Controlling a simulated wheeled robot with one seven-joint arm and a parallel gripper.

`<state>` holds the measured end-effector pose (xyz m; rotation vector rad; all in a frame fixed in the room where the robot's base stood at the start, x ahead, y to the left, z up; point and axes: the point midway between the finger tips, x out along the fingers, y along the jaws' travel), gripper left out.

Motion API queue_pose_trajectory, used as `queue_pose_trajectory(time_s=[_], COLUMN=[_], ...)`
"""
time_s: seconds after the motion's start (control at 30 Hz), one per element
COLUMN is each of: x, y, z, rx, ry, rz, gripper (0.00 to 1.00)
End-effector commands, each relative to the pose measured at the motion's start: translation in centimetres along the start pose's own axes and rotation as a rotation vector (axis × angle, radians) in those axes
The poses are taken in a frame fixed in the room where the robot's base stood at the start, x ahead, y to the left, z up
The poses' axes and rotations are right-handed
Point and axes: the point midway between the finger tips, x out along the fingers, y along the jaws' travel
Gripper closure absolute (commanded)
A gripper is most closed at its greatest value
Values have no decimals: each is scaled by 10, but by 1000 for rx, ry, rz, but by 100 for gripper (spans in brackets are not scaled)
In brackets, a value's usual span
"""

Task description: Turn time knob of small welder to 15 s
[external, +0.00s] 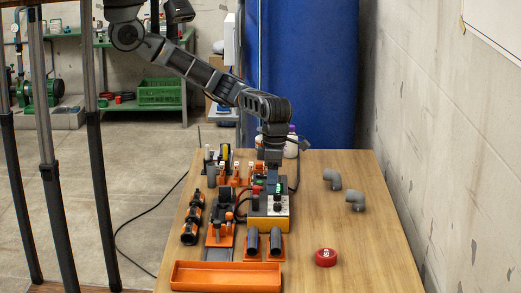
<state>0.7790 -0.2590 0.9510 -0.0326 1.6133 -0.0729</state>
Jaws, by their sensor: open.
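The small welder appears to be the box with a yellow-orange base and a light top panel (282,224) on the wooden table. Dark knobs stand on its top; the time knob and its scale are too small to read. My gripper (272,188) points down over the back part of this box, close above its panel. It is open and nothing shows held in it. Whether its fingers touch a knob or stand around one cannot be told, as the tips are small and dark here.
An orange tray (226,289) lies at the front edge. Black fittings (190,232) stand left, and dark pipes (275,241) in orange holders stand in front of the box. Two grey elbows (355,204) and a red round object (326,257) lie right. The table's right side is mostly clear.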

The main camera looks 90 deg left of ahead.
Motion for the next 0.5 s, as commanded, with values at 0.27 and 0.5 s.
queue_pose_trajectory(time_s=[0.27, 0.5], x=[9, 45], y=[19, 21], z=[16, 17], rx=[-30, -28], ry=[-43, -42], rz=[71, 69], gripper=[48, 48])
